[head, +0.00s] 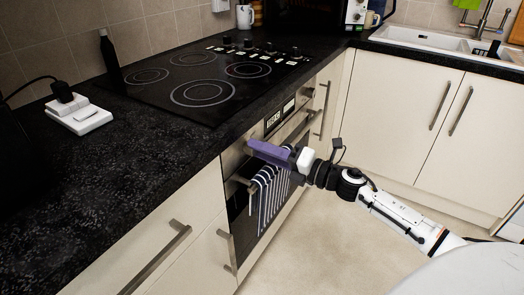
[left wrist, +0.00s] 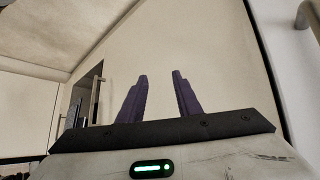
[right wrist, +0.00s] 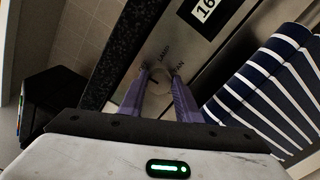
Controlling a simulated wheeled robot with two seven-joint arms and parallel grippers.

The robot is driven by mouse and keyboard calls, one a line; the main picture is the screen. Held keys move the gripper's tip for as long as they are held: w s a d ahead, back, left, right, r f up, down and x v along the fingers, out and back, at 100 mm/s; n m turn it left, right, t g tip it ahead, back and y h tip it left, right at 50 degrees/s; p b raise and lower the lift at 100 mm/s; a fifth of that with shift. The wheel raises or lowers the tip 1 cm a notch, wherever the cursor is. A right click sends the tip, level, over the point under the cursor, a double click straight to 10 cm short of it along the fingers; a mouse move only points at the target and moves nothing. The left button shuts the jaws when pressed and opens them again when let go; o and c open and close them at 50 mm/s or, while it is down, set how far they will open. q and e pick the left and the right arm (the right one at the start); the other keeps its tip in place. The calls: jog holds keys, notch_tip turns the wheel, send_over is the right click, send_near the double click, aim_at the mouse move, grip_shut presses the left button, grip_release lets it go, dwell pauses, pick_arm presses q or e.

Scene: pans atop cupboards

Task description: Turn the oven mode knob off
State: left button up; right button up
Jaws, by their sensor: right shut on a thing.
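The oven mode knob (right wrist: 158,80) is a round metal knob on the steel oven panel, with small labels such as LAMP and FAN beside it. My right gripper (right wrist: 160,78) has its purple fingers on either side of the knob, shut on it. In the head view my right gripper (head: 262,150) reaches the left end of the oven's front panel and hides the knob. The oven (head: 242,222) is below the hob. My left gripper (left wrist: 159,75) is open and empty in the left wrist view, with pale cupboard surfaces ahead; it is outside the head view.
A striped towel (head: 272,197) hangs on the oven handle just below my right gripper, and shows close by in the right wrist view (right wrist: 262,95). The oven display (right wrist: 206,8) is beside the knob. The black worktop (head: 120,160) overhangs the panel. The floor (head: 330,245) is clear.

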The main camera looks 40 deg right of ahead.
jog(key=o, duration=1.1)
jog(key=shift+c, duration=0.2)
jog(key=v, duration=1)
jog(key=shift+s, duration=0.15)
jog(key=shift+f, duration=0.1)
